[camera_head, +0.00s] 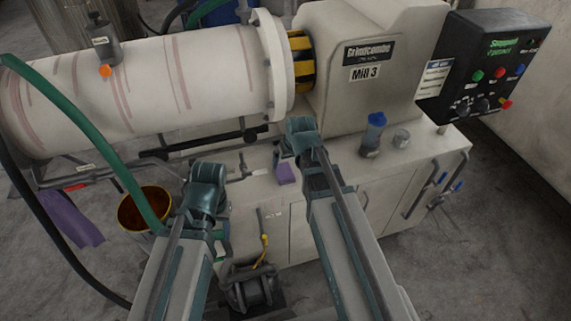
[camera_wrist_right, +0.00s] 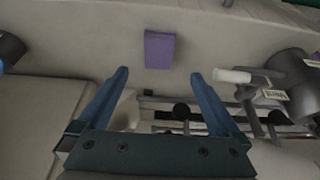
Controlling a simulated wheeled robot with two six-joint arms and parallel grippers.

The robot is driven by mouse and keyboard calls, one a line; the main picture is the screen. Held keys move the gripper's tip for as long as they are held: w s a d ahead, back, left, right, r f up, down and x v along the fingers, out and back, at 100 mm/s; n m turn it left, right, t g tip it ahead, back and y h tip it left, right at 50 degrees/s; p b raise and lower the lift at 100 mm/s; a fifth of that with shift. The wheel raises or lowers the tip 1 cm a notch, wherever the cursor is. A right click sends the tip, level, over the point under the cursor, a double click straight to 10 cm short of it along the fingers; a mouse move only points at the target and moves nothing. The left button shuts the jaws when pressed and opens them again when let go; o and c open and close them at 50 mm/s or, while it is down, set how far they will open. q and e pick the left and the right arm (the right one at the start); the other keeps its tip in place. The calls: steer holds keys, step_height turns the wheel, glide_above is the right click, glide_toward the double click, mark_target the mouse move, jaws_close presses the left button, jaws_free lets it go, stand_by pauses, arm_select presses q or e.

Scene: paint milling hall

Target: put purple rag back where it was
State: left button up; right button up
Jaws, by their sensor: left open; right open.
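A purple rag (camera_head: 72,218) hangs or lies in loose folds at the far left, below the mill's cylinder; I cannot tell what bears it. A smaller purple block-like piece (camera_head: 285,173) rests on the pale bench top beside my right gripper. It also shows in the right wrist view (camera_wrist_right: 160,48), flat-sided, beyond the fingertips and apart from them. My right gripper (camera_head: 298,142) is over the bench; in the wrist view its blue fingers (camera_wrist_right: 158,75) are spread with nothing between them. My left gripper (camera_head: 207,178) is in front of the bench's left part, its fingertips mostly hidden, well right of the rag.
A rusty-brown bucket (camera_head: 131,211) stands between the rag and my left arm. A green hose (camera_head: 108,160) crosses in front of it. A pump (camera_head: 252,287) sits low in front.

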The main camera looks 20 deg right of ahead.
steer(key=s+a+n+g, duration=0.1)
steer(key=s+a+g, duration=0.1)
steer(key=s+a, duration=0.4)
steer(key=s+a+f+n+g+h, duration=0.1)
steer(key=s+a+n+g, duration=0.1)
steer(key=s+a, duration=0.5)
steer(key=s, duration=0.5)
steer(key=shift+f+g+h, duration=0.25)
steer(key=shift+g+h, duration=0.05)
steer(key=shift+g, duration=0.1)
steer(key=shift+a, duration=0.1)
